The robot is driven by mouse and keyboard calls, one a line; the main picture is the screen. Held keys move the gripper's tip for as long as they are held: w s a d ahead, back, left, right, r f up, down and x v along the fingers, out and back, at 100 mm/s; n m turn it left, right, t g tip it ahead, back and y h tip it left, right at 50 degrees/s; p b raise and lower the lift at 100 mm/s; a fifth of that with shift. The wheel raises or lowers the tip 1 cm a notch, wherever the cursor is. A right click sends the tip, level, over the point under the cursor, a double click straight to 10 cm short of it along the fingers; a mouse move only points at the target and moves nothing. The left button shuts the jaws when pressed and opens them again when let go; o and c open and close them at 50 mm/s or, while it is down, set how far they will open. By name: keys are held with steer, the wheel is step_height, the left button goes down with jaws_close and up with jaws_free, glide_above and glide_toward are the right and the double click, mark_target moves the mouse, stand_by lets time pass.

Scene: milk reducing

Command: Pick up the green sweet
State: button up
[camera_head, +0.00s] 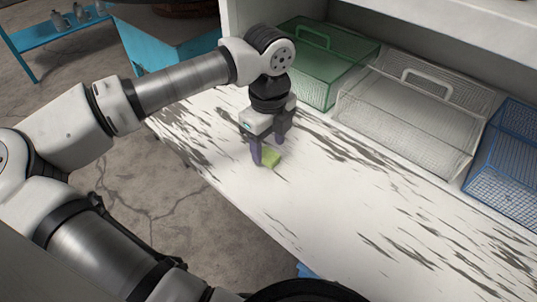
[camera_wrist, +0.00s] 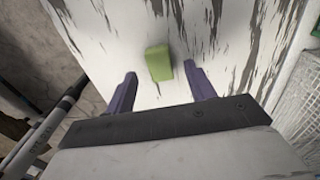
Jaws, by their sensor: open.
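The green sweet (camera_head: 272,157) is a small light green block lying on the worn white table (camera_head: 330,215). In the wrist view the green sweet (camera_wrist: 159,63) lies between the lines of the two fingers, a little beyond their tips. My gripper (camera_head: 268,150) is open and points down over the table, with its purple fingers close to the sweet. In the wrist view my gripper (camera_wrist: 160,78) has its fingers spread wider than the sweet and holds nothing. In the head view one finger partly hides the sweet. I cannot tell whether a finger touches it.
A green wire basket (camera_head: 318,92), a white wire basket (camera_head: 405,118) and a blue wire basket (camera_head: 508,160) stand in a row along the back of the table. The table's front and right areas are clear. A blue cabinet (camera_head: 160,45) stands beyond the table's left end.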

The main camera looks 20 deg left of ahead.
step_height(320, 180, down, 2)
steer(key=shift+f, duration=0.1)
steer(key=c, duration=1.1)
steer(key=shift+o, duration=0.2)
